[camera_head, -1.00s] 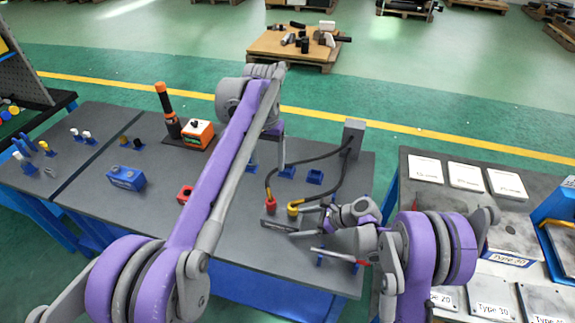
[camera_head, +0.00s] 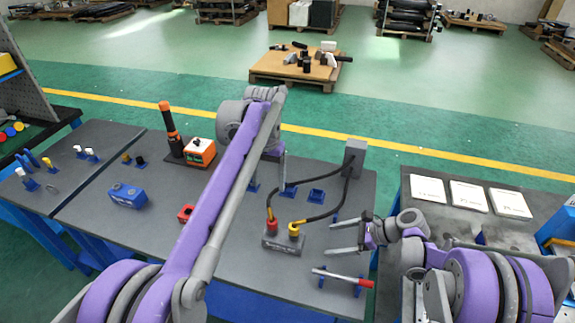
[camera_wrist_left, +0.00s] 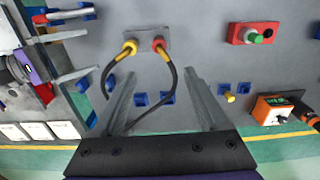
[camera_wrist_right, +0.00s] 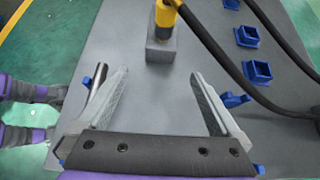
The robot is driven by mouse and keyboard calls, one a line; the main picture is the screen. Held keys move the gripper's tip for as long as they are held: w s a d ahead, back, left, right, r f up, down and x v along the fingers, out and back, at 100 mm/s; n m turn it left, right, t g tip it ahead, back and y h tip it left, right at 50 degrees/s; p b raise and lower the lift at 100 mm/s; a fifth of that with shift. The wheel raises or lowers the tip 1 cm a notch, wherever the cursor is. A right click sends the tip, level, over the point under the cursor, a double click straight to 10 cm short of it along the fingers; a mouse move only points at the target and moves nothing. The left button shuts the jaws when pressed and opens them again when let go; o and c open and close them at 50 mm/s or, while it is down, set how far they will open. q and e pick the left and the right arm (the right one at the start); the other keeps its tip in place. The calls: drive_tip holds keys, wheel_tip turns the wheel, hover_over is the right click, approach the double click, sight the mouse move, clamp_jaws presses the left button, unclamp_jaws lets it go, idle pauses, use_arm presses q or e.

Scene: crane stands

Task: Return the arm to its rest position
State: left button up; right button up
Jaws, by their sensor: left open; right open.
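My right gripper (camera_head: 335,236) is open and empty above the table's right part, to the right of the grey connector block (camera_head: 283,244). In the right wrist view its spread jaws (camera_wrist_right: 160,76) have the block (camera_wrist_right: 160,50) with the yellow plug beyond them. The red plug (camera_head: 272,225) and yellow plug (camera_head: 293,230) stand in the block, with black cables running to a grey post (camera_head: 355,155). My left gripper (camera_head: 268,172) is open and empty over the table's back; its jaws (camera_wrist_left: 160,90) show nothing held, with the cables in view between them.
A red-handled rod (camera_head: 343,277) lies on blue holders near the front edge. A second table (camera_head: 470,235) with white plates stands at the right.

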use_arm(q)
drive_tip(key=s+a+f+n+t, duration=0.1)
drive_tip(key=s+a, duration=0.4)
drive_tip(key=s, duration=0.2)
drive_tip(key=s+a+n+t, duration=0.1)
drive_tip(key=s+a+t, duration=0.1)
drive_tip(key=s+a, duration=0.35)
drive_tip(key=s+a+f+t, duration=0.1)
drive_tip(key=s+a+f, duration=0.1)
drive_tip(key=s+f, duration=0.3)
drive_tip(key=s+a+f+n+t, duration=0.1)
drive_tip(key=s+f, duration=0.5)
drive_tip(key=s, duration=0.5)
drive_tip(key=shift+a+f+t, duration=0.15)
drive_tip(key=shift+a+t, duration=0.15)
drive_tip(key=shift+a, duration=0.05)
use_arm(e)
drive_tip(key=s+d+r+n+t+h, duration=0.1)
drive_tip(key=s+r+n+h, duration=0.2)
drive_tip(key=s+n, duration=0.7)
drive_tip(key=s+d+r+n+t+h, duration=0.1)
drive_tip(key=s+r+n+h, duration=0.2)
drive_tip(key=s+n+h, duration=0.4)
drive_tip(key=s+n, duration=0.4)
drive_tip(key=s, duration=0.1)
drive_tip(key=shift+s+d+r, duration=0.15)
drive_tip(key=shift+s+d, duration=0.05)
drive_tip(key=shift+s, duration=0.05)
use_arm(q)
drive_tip(key=shift+s, duration=0.1)
